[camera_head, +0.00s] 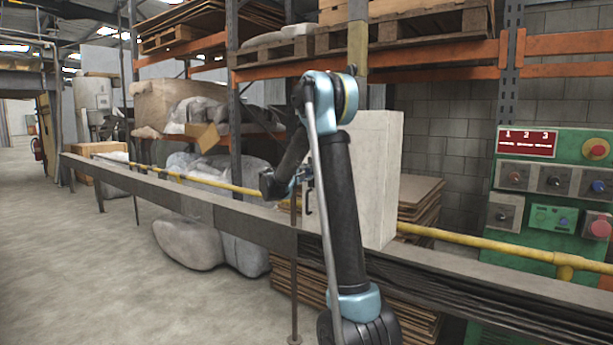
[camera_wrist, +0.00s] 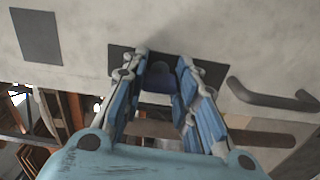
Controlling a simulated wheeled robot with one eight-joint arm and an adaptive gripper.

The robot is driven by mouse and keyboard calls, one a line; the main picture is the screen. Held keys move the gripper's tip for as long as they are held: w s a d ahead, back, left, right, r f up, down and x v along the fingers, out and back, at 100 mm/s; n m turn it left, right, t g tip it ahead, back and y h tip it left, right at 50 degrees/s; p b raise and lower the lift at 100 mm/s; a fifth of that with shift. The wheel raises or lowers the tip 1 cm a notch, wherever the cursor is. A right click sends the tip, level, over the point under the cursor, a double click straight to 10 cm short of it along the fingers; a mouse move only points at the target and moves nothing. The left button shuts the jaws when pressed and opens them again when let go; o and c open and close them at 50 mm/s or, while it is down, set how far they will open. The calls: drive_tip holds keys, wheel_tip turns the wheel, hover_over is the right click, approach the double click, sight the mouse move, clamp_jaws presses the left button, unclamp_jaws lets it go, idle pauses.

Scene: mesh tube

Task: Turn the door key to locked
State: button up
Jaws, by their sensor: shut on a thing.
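The door is a pale grey upright slab (camera_head: 375,180) behind my arm in the head view; its face fills the top of the wrist view (camera_wrist: 200,25). A dark lock plate (camera_wrist: 213,72) sits on it, with a dark blue key (camera_wrist: 157,80) in front. My gripper (camera_wrist: 162,62) has its blue fingers on either side of the key and is shut on it, close to the plate. A dark bar handle (camera_wrist: 272,97) is just right of the fingers. My gripper (camera_head: 302,176) is small in the head view, and the key is hidden there. The key's exact angle cannot be told.
Another dark plate (camera_wrist: 36,35) is on the door face. A long grey beam (camera_head: 220,208) and a yellow pipe (camera_head: 440,236) run past the door's foot. A green control panel (camera_head: 560,200) stands at the right. Open floor (camera_head: 110,260) lies left.

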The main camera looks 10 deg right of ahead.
drive_tip(key=shift+f+n, duration=0.1)
drive_tip(key=shift+n, duration=0.4)
drive_tip(key=o, duration=1.1)
drive_tip(key=v, duration=1.2)
drive_tip(key=shift+w, duration=0.1)
